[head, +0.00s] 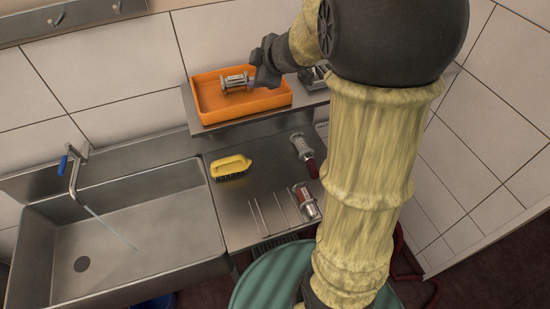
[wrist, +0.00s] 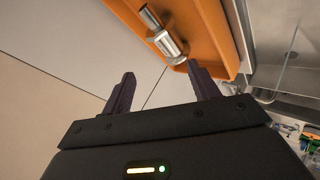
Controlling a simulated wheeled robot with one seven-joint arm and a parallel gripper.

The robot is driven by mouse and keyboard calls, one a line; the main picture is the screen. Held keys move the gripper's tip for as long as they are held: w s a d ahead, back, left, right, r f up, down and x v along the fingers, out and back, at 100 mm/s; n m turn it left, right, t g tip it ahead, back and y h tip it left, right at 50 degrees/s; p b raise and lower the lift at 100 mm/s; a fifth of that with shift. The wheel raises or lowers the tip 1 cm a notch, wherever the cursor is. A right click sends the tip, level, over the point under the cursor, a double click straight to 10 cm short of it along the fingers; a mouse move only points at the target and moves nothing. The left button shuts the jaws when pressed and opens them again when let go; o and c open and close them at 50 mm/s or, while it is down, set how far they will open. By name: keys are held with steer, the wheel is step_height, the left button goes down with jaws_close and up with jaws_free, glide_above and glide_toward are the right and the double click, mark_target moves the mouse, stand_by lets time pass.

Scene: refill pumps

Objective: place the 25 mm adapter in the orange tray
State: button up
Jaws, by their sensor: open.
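The orange tray (head: 207,107) sits on a steel shelf against the tiled wall; part of it also shows in the wrist view (wrist: 205,22). A silver metal fitting (head: 236,82), which looks like the adapter, lies on its side within the tray's outline; no size mark is readable. In the wrist view the fitting (wrist: 163,38) lies against the orange surface, beyond my fingertips. My gripper (wrist: 161,70) is open, with nothing between its fingers. In the head view my gripper (head: 256,80) is at the tray's right part, close beside the fitting.
More metal parts (head: 312,76) stand on the shelf, partly behind my arm. Below are a yellow brush (head: 231,167), a fitting with a red grip (head: 303,153) and a red-and-silver part (head: 306,203) on the steel counter. A sink (head: 120,230) is at left.

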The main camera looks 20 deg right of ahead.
steer(key=s+a+f+m+g+h, duration=0.1)
steer(key=s+f+m+g, duration=0.1)
steer(key=s+f+m, duration=0.2)
steer(key=s+a+f+m+g+h, duration=0.1)
steer(key=s+f+m, duration=0.3)
steer(key=s, duration=0.6)
steer(key=s+a+f+m+g, duration=0.1)
steer(key=s+f+m+g, duration=0.3)
steer(key=s, duration=0.4)
steer(key=shift+f+m+h, duration=0.4)
steer(key=shift+f+m, duration=0.05)
steer(key=shift+m, duration=0.45)
